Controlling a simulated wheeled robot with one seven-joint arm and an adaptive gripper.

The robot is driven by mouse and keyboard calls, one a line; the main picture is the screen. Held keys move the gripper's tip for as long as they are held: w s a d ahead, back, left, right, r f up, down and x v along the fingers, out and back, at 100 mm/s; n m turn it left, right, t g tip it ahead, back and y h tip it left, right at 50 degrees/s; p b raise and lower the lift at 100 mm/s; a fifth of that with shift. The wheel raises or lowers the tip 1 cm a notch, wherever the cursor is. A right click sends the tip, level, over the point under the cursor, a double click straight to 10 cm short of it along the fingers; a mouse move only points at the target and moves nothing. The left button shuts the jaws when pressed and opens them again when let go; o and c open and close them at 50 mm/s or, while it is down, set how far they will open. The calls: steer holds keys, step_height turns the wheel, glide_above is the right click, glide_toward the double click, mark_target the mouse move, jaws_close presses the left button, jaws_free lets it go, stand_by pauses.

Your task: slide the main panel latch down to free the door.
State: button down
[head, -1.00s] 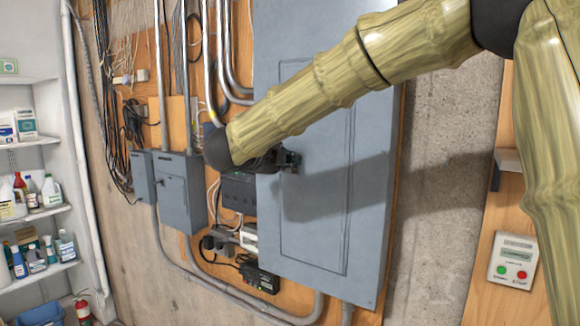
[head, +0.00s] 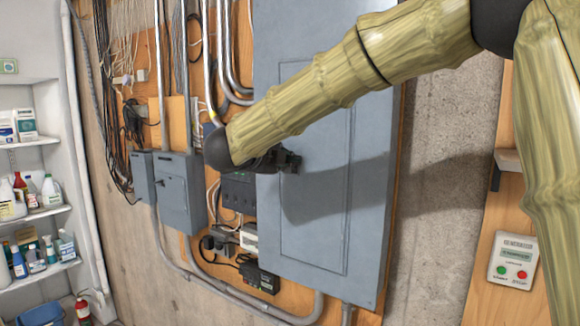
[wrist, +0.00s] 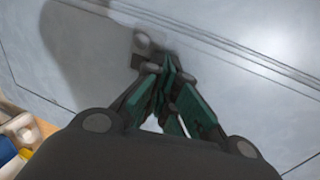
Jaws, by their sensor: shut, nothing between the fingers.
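The main panel door (head: 318,225) is a grey-blue sheet with a raised rectangular border, and it lies flat in its frame. My gripper (head: 291,162) is at the door's left part, around mid-height. In the wrist view my gripper (wrist: 165,68) shows its dark, green-padded fingers shut together with nothing between them. A small grey latch piece (wrist: 146,42) stands out from the panel just past the fingertips. The fingers overlap its lower part, so I cannot tell whether they touch it. In the head view the gripper hides the latch.
Two small grey boxes (head: 181,195) and conduits are on the wooden board left of the panel. A black device (head: 238,192) sits close beside the panel's left edge. Shelves with bottles (head: 42,190) stand far left. A control box (head: 513,261) with green and red buttons is right.

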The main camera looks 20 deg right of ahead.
steer(key=shift+s+f+b, duration=0.1)
steer(key=shift+f+b, duration=0.55)
steer(key=shift+f, duration=0.3)
stand_by(0.6)
steer(key=shift+r, duration=0.35)
stand_by(0.4)
